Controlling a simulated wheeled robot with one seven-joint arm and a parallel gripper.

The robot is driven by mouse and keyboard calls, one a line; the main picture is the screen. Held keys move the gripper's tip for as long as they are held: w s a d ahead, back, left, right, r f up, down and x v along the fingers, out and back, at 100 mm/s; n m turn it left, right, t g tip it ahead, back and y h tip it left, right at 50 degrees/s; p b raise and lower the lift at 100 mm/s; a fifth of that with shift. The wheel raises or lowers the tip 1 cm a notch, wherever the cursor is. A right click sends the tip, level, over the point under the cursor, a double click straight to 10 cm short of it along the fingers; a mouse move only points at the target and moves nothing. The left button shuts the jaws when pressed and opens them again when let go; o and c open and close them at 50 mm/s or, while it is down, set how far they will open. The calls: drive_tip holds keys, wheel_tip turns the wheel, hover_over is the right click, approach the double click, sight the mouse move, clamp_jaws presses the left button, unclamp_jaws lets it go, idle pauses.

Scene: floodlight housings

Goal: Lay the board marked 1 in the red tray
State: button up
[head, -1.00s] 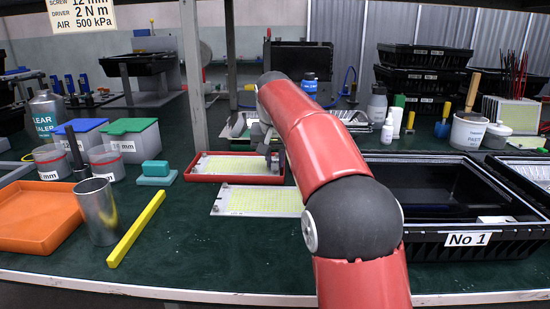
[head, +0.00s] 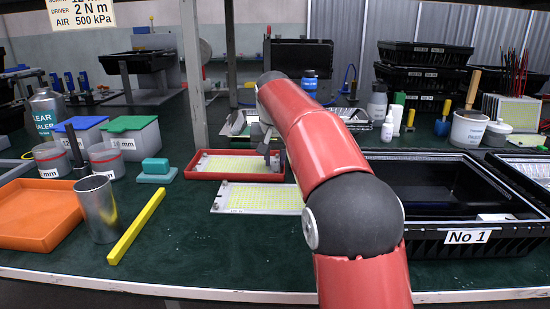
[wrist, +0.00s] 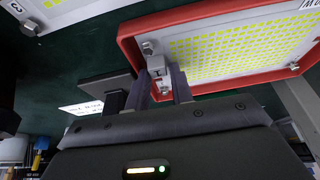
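A white board with a yellow grid of squares (head: 240,165) lies in the red tray (head: 190,176), and it also shows in the wrist view (wrist: 235,45). I cannot read its number. My gripper (head: 270,158) is at the tray's right end. In the wrist view my gripper's fingers (wrist: 162,68) stand apart on either side of a small metal piece (wrist: 156,66) at the board's end, and the red rim shows between them.
An orange tray (head: 40,242), a metal cup (head: 97,210) and a yellow bar (head: 136,228) are at the left. A teal block (head: 156,170) sits beside the red tray.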

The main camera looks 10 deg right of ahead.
drive_tip(key=o, duration=0.3)
drive_tip(key=shift+o, duration=0.2)
